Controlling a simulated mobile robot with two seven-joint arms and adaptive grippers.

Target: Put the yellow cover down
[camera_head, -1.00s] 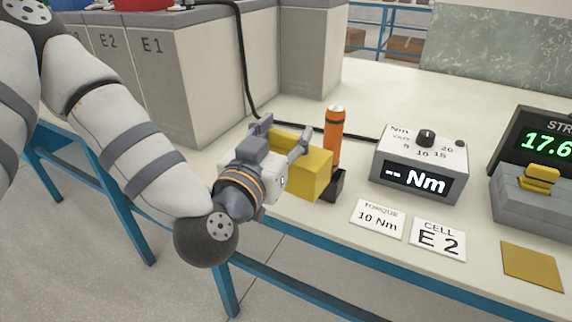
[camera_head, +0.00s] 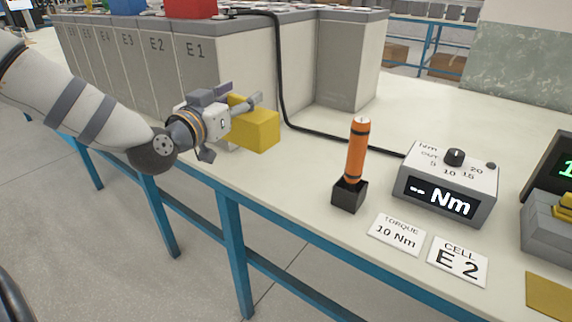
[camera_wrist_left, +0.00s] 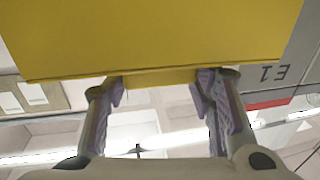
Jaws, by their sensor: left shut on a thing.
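The yellow cover (camera_head: 256,126) is a box-like block held at the end of my left gripper (camera_head: 236,112). In the head view it is in front of the battery cell labelled E1, over the left part of the bench. Whether it touches the bench top I cannot tell. In the left wrist view the cover (camera_wrist_left: 160,35) fills the top, and the fingers of my left gripper (camera_wrist_left: 160,85) close on a narrower yellow part of it. My right gripper is not in view.
The row of grey cells (camera_head: 205,75) stands behind the cover. An orange tool (camera_head: 358,150) stands in a black holder (camera_head: 349,195). A torque display box (camera_head: 447,185) and two cards (camera_head: 397,234) are to the right. A black cable (camera_head: 330,136) crosses the bench.

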